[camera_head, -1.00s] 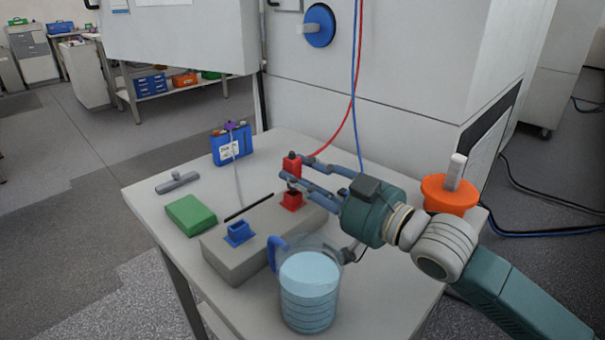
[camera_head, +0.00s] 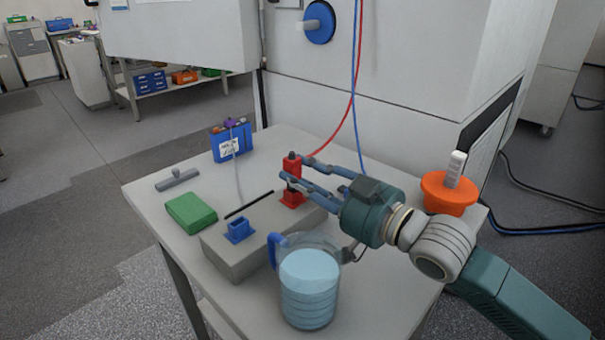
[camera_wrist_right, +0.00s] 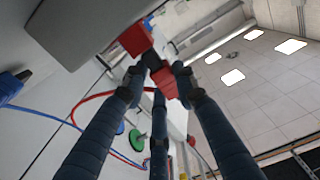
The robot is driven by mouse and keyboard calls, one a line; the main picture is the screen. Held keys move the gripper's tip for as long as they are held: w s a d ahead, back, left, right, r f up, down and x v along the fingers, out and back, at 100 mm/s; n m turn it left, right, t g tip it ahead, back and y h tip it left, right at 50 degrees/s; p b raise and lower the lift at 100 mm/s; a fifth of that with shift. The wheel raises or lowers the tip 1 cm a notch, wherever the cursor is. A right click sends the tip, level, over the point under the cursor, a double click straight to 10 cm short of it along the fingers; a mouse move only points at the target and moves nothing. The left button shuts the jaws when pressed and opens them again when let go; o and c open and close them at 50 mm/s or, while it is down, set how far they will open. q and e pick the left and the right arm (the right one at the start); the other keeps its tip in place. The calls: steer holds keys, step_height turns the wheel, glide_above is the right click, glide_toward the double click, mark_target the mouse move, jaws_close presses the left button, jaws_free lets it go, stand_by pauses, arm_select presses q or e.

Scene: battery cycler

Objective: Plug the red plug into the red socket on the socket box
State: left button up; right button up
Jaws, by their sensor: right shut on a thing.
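The red plug (camera_head: 293,167) stands upright in my right gripper (camera_head: 284,184), whose fingers are shut on it. It is right above the red socket (camera_head: 291,200) on the grey socket box (camera_head: 232,262). In the head view the fingers cover the join, so I cannot tell how far the plug is in. The right wrist view shows the red plug (camera_wrist_right: 166,83) in line with the red socket (camera_wrist_right: 135,38), with a dark part between them. The blue socket (camera_head: 238,231) is empty at the box's other end. My left gripper is not in view.
A jug of blue liquid (camera_head: 308,290) stands in front of the box, close to my right gripper. A green block (camera_head: 191,211), a grey handled tool (camera_head: 177,180) and a blue container (camera_head: 231,142) are on the table. An orange bowl (camera_head: 447,195) is near my right wrist. Red and blue cables hang behind.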

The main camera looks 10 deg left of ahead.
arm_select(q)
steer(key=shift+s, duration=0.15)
arm_select(e)
steer(key=shift+f, duration=0.3)
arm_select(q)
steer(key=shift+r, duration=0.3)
arm_select(e)
steer(key=shift+f, duration=0.2)
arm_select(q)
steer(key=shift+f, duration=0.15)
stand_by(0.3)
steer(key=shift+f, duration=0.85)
arm_select(e)
steer(key=shift+s, duration=0.1)
steer(key=shift+a+f+p, duration=0.1)
steer(key=shift+p, duration=0.25)
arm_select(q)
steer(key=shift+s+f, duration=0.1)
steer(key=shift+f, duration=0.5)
